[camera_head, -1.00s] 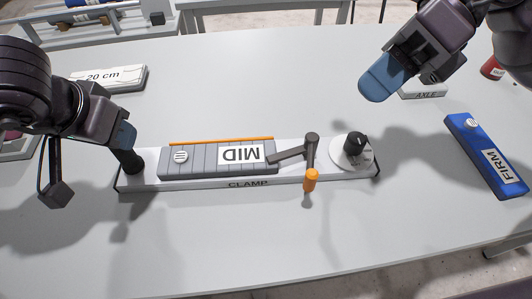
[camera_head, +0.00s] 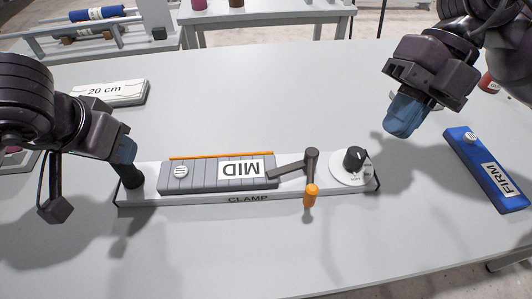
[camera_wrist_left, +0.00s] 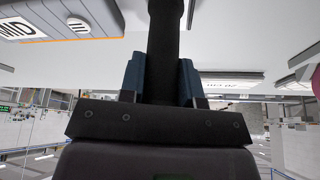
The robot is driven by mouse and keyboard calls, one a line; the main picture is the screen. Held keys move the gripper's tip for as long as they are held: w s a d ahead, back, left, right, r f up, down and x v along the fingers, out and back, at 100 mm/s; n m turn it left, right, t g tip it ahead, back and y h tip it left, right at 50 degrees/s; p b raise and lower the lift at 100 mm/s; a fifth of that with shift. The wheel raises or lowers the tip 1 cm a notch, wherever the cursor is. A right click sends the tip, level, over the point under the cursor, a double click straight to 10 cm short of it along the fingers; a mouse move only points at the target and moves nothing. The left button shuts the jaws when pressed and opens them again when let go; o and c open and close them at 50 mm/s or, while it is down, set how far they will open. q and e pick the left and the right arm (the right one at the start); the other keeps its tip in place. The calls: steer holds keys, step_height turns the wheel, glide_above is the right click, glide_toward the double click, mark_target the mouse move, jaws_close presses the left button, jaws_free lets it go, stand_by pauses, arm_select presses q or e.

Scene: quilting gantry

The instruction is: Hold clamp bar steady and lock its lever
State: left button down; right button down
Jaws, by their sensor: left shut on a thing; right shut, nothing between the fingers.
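The clamp bar is a long white base (camera_head: 225,201) marked CLAMP, lying across the table in the head view. A grey ribbed block (camera_head: 205,176) marked MID sits on it, with an orange strip along its far edge. The dark lever (camera_head: 311,168) has an orange knob (camera_head: 311,190) that points toward the front edge. My left gripper (camera_head: 125,152) is shut on the upright black post (camera_head: 131,178) at the base's left end; the post also fills the left wrist view (camera_wrist_left: 166,50). My right gripper (camera_head: 403,120) is shut and empty, above the table right of the base.
A black dial (camera_head: 355,157) stands on a white disc at the base's right end. A blue FIRM block (camera_head: 478,160) lies at the right, and a white 20 cm block (camera_head: 112,94) lies back left. The table in front of the base is clear.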

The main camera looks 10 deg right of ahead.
mark_target(315, 186)
arm_select(q)
steer(key=shift+s+f, duration=0.1)
steer(key=shift+f, duration=0.3)
arm_select(e)
steer(key=x, duration=1)
steer(key=shift+f, duration=0.2)
steer(key=shift+w+a+r, duration=0.1)
steer(key=shift+a+r, duration=0.05)
steer(key=shift+a, duration=1.8)
steer(key=shift+a, duration=1.2)
steer(key=shift+d, duration=0.15)
steer(key=shift+d, duration=0.3)
steer(key=d, duration=0.1)
steer(key=s+d, duration=0.1)
steer(key=d, duration=0.1)
steer(key=shift+d, duration=0.1)
steer(key=s+v, duration=0.1)
steer(key=v, duration=0.9)
steer(key=shift+s+d, duration=0.2)
steer(key=shift+d, duration=0.1)
